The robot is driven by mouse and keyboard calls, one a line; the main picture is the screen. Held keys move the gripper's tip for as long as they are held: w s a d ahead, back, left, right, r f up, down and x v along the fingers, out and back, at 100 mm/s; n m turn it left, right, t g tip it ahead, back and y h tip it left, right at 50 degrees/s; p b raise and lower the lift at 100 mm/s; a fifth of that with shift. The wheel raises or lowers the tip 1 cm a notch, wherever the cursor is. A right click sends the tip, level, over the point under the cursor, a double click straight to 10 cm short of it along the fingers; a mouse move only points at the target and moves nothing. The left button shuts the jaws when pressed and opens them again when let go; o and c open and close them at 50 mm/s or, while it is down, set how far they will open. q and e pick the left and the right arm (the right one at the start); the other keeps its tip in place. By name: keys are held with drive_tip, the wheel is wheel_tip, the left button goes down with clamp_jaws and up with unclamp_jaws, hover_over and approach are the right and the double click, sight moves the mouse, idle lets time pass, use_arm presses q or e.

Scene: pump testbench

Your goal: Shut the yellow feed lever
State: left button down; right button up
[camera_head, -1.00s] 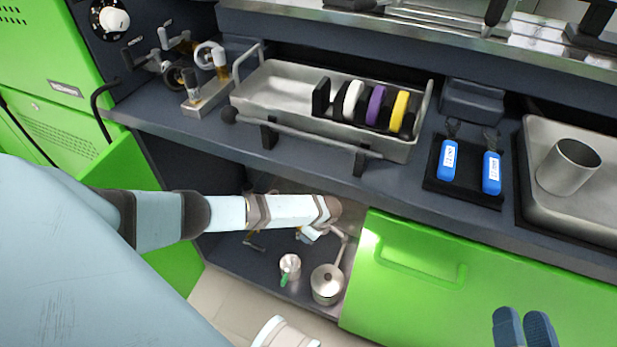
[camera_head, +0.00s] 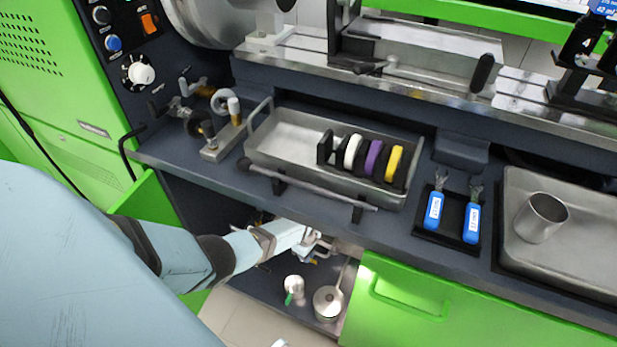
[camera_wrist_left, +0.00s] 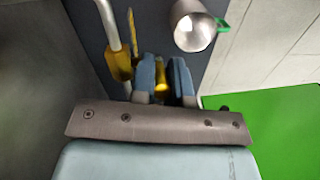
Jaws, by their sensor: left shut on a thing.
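My left gripper (camera_head: 318,247) reaches into the open compartment under the bench. In the left wrist view its blue fingers (camera_wrist_left: 164,82) are shut on a yellow piece (camera_wrist_left: 161,88), apparently the yellow feed lever; only a small part shows between them. Another yellow part (camera_wrist_left: 121,66) sits on a pale pipe just left of the fingers, with a thin yellow strip (camera_wrist_left: 131,32) beside it. In the head view the lever is hidden or too small to tell. My right gripper is out of view.
A metal cup with a green part (camera_head: 294,287) and a round metal pot (camera_head: 327,302) stand on the compartment floor near my left gripper. The cup also shows in the wrist view (camera_wrist_left: 193,27). A green door (camera_head: 410,300) borders the compartment on the right; the bench edge overhangs it.

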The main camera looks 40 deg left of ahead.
use_arm(q)
drive_tip(key=shift+s+a+h, duration=0.2)
drive_tip(key=shift+a+h, duration=0.1)
drive_tip(key=shift+h, duration=0.7)
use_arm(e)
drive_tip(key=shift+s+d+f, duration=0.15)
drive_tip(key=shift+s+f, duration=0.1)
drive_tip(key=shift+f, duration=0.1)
use_arm(q)
drive_tip(key=c, duration=1.1)
unclamp_jaws()
drive_tip(key=shift+r, duration=0.1)
